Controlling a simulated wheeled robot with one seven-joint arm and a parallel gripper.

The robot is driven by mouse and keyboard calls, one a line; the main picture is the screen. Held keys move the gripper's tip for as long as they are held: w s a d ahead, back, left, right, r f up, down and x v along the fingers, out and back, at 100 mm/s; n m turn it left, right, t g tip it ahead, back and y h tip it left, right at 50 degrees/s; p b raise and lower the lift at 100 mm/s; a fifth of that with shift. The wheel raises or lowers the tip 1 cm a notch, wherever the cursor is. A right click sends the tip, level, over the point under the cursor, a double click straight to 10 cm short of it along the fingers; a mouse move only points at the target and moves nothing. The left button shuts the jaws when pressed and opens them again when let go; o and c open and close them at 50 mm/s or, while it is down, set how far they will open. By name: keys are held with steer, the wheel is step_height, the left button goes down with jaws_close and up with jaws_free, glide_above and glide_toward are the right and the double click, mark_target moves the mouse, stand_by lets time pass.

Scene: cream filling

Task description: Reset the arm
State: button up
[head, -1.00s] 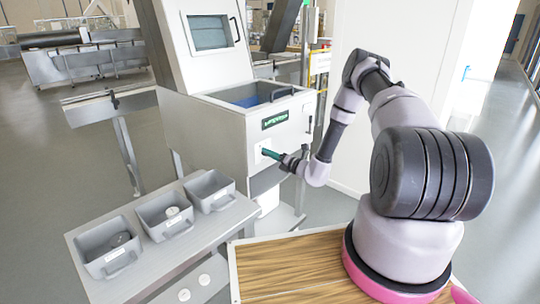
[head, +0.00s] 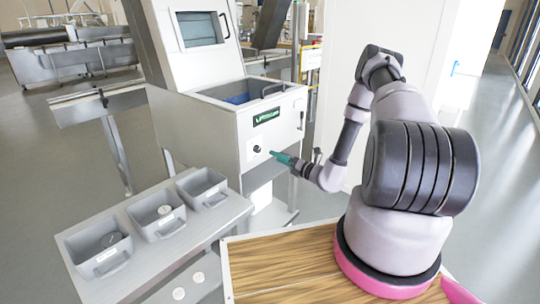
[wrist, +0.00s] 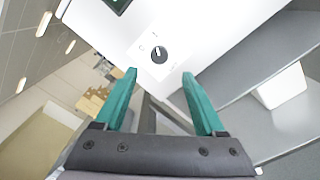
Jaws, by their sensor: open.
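My gripper (head: 283,158) has teal fingers and is at the front of the white machine (head: 200,140), apart from it. In the wrist view my gripper (wrist: 160,88) is open, with nothing between its fingers. A black round knob (wrist: 159,54) on a white plate sits on the machine's front panel, beyond the fingertips. The knob also shows in the head view (head: 257,149), just left of the fingertips. My arm bends up and over from its base at the right.
A grey side table (head: 150,240) at the left holds three grey bins, including a near one (head: 97,248) with a dark item. Free floor lies at the far left and right.

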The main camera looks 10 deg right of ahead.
steer(key=shift+v, duration=0.8)
steer(key=s+a+r+n+g+y, duration=0.1)
steer(key=s+a+r+n+g, duration=0.25)
steer(key=r+n, duration=0.4)
steer(key=s+a+r+n+g+y, duration=0.1)
steer(key=s+a+r+n+g, duration=0.3)
steer(key=r, duration=0.6)
steer(key=s+a+r+n+g+y, duration=0.1)
steer(key=s+a+r+n+g, duration=0.15)
steer(key=r+n+g, duration=0.45)
steer(key=s+d+r+n+t+h, duration=0.3)
steer(key=s+d+r+n+h, duration=0.1)
steer(key=s+r+n, duration=0.4)
steer(key=s+d+r+n+t+h, duration=0.4)
steer(key=s+r+n+h, duration=0.3)
steer(key=s+r, duration=0.5)
steer(key=shift+s+d+r+n+h, duration=0.3)
steer(key=shift+s+d+n, duration=0.2)
steer(key=shift+s+n, duration=0.05)
